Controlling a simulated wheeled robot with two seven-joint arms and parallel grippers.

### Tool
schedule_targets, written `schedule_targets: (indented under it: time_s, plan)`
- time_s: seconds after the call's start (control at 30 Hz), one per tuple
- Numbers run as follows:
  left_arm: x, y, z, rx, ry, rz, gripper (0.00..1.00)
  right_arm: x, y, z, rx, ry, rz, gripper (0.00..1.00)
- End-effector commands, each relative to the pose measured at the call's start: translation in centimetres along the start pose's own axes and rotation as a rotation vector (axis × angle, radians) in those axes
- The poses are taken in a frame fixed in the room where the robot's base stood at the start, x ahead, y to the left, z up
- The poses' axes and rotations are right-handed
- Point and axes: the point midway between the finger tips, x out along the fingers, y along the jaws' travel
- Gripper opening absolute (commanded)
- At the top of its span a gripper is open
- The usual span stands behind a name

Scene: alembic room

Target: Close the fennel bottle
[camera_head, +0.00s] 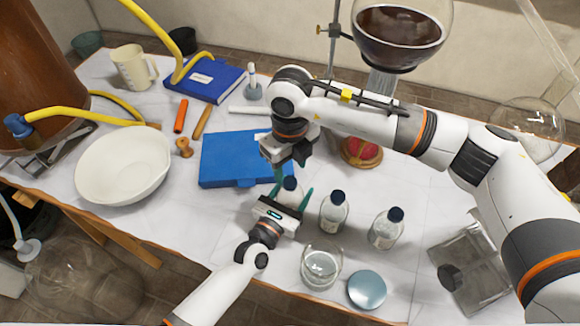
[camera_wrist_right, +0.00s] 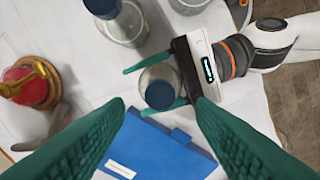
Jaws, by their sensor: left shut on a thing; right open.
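A small clear bottle with a dark blue cap (camera_head: 290,183) stands near the table's middle. My left gripper (camera_head: 293,193) is shut around its body from the front. In the right wrist view the same bottle (camera_wrist_right: 156,76) sits between the left gripper's green fingers (camera_wrist_right: 158,86), its dark cap seen from above. I cannot read its label, so I cannot tell if it is the fennel one. My right gripper (camera_head: 289,166) is open above this bottle. Its two green fingers (camera_wrist_right: 160,104) frame the cap in the wrist view, apart from it.
Two similar dark-capped bottles (camera_head: 333,211) (camera_head: 385,229) stand to the right. A glass beaker (camera_head: 321,265) and a round blue-grey lid (camera_head: 367,289) are in front. A blue case (camera_head: 225,160) lies behind left, a red domed object (camera_head: 361,152) behind right. A white bowl (camera_head: 124,166) is far left.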

Motion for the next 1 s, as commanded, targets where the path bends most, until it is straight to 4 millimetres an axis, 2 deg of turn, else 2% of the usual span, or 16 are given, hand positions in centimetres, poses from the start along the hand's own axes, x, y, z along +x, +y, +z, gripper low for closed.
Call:
schedule_targets:
  time_s: [0.1, 0.3, 0.6, 0.77, 1.0]
  plan:
    - [0.0, 0.0, 0.0, 0.0, 0.0, 0.0, 0.0, -0.3, 0.0, 0.0, -0.009, 0.002, 0.001, 0.47]
    - [0.0, 0.0, 0.0, 0.0, 0.0, 0.0, 0.0, -3.2, 0.0, -0.1, -0.143, 0.003, 0.002, 0.47]
    - [0.0, 0.0, 0.0, 0.0, 0.0, 0.0, 0.0, -3.4, 0.0, 0.0, -0.16, 0.0, 0.0, 0.47]
    - [0.0, 0.0, 0.0, 0.0, 0.0, 0.0, 0.0, -2.5, 0.0, 0.0, -0.159, -0.001, -0.002, 0.47]
    - [0.0, 0.0, 0.0, 0.0, 0.0, 0.0, 0.0, 1.1, 0.0, 0.1, -0.158, -0.003, -0.001, 0.47]
